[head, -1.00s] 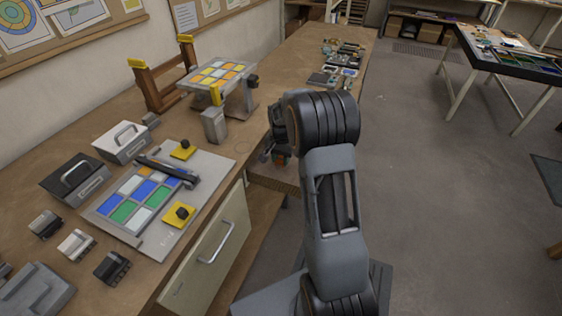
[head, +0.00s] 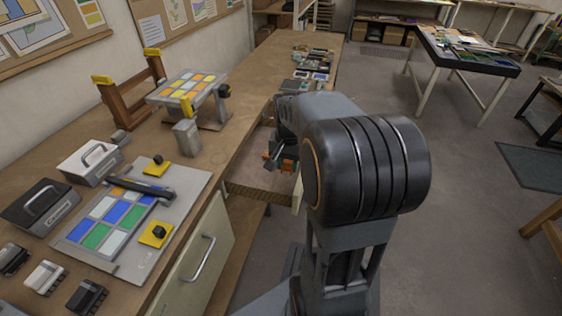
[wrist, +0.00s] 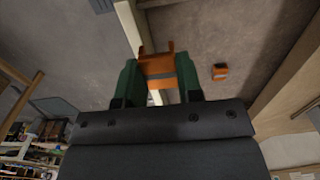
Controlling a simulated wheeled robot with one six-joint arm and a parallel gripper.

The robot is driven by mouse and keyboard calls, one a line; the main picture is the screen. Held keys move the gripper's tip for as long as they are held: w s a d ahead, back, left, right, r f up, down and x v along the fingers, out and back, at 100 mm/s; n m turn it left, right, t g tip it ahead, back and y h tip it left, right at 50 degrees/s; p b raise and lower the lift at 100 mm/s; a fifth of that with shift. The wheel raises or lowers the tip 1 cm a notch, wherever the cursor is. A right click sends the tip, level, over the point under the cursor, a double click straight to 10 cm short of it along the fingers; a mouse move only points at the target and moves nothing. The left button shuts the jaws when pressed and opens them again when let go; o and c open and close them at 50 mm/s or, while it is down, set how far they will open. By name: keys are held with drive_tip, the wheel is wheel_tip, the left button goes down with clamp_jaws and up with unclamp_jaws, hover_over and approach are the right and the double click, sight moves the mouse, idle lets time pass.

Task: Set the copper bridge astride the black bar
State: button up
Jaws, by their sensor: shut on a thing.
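The copper bridge (wrist: 156,68) is an orange piece between the green fingers of my gripper (wrist: 159,84) in the wrist view. My gripper is shut on it. In the head view, my gripper (head: 280,159) is partly hidden by my arm. It hangs over the open drawer at the bench's front edge, with orange showing at its end. The black bar (head: 138,190) lies across the upper part of a grey board with blue, green and white panes (head: 105,220). The bar is well left of my gripper, and nothing sits astride it.
A second small orange piece (wrist: 220,72) lies apart below. Yellow clamps (head: 156,233) with black knobs sit on the board. A grey block (head: 187,137) and a tilted stand with coloured panes (head: 187,86) are behind it.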

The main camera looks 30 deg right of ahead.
sight(289, 165)
drive_tip(key=shift+s+r, duration=0.1)
drive_tip(key=shift+r, duration=0.15)
idle(0.3)
drive_tip(key=shift+r+p, duration=1.35)
drive_tip(key=shift+p, duration=0.1)
